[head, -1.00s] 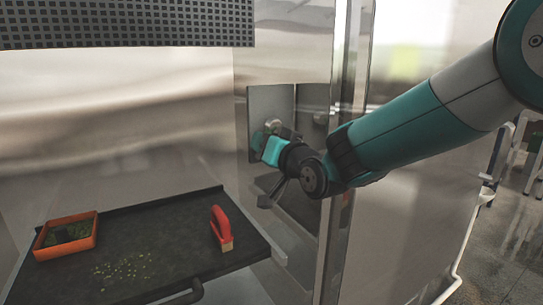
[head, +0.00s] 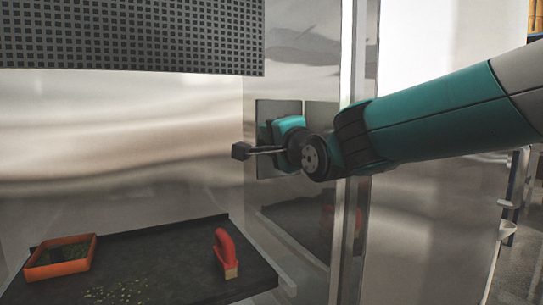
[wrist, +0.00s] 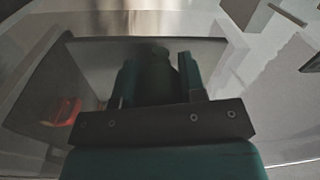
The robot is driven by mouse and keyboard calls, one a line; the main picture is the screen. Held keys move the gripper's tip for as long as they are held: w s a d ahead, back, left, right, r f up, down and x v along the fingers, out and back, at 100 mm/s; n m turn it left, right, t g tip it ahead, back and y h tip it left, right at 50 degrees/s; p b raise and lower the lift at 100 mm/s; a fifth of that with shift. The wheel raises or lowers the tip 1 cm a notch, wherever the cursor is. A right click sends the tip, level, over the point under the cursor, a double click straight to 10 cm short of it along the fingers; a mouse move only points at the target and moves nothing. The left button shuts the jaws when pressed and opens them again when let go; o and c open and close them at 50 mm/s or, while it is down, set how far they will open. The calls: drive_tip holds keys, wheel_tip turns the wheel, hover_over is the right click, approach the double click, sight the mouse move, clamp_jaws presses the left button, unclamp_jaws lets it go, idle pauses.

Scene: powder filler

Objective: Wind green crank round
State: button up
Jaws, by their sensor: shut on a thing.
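The green crank's handle (wrist: 156,66) shows as a dark green, rounded shape between my two fingers in the wrist view. My gripper (head: 275,131) is shut on it, with one teal finger on each side (wrist: 157,84). In the head view my gripper is in front of the grey mounting plate (head: 264,108) on the steel side wall.
A dark tray table (head: 180,248) stands below, to the left. On it are an orange bin (head: 60,268), a red-handled brush (head: 225,250) and scattered yellow grains (head: 118,292). A perforated panel (head: 130,35) hangs above. A steel post (head: 350,240) stands right of the plate, close to my forearm.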

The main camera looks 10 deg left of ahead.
drive_tip(key=m+b, duration=0.1)
drive_tip(key=r+m, duration=0.1)
drive_tip(key=m, duration=0.1)
drive_tip(key=r+m+b, duration=0.1)
drive_tip(key=m, duration=0.1)
drive_tip(key=shift+w+d+h+b, duration=0.25)
drive_tip(key=shift+d+h+b, duration=0.05)
drive_tip(key=shift+d, duration=0.1)
drive_tip(key=m, duration=0.1)
drive_tip(key=d+r+m+b, duration=0.1)
drive_tip(key=m, duration=0.1)
drive_tip(key=w+m+b, duration=0.1)
drive_tip(key=m, duration=0.1)
drive_tip(key=shift+d+r, duration=0.2)
drive_tip(key=shift+r, duration=0.05)
drive_tip(key=shift+m, duration=0.4)
drive_tip(key=o, duration=0.9)
drive_tip(key=shift+d, duration=0.1)
drive_tip(key=shift+f, duration=0.15)
drive_tip(key=b+v, duration=0.4)
drive_tip(key=v, duration=1.3)
drive_tip(key=shift+s+f, duration=0.1)
drive_tip(key=shift+s, duration=0.2)
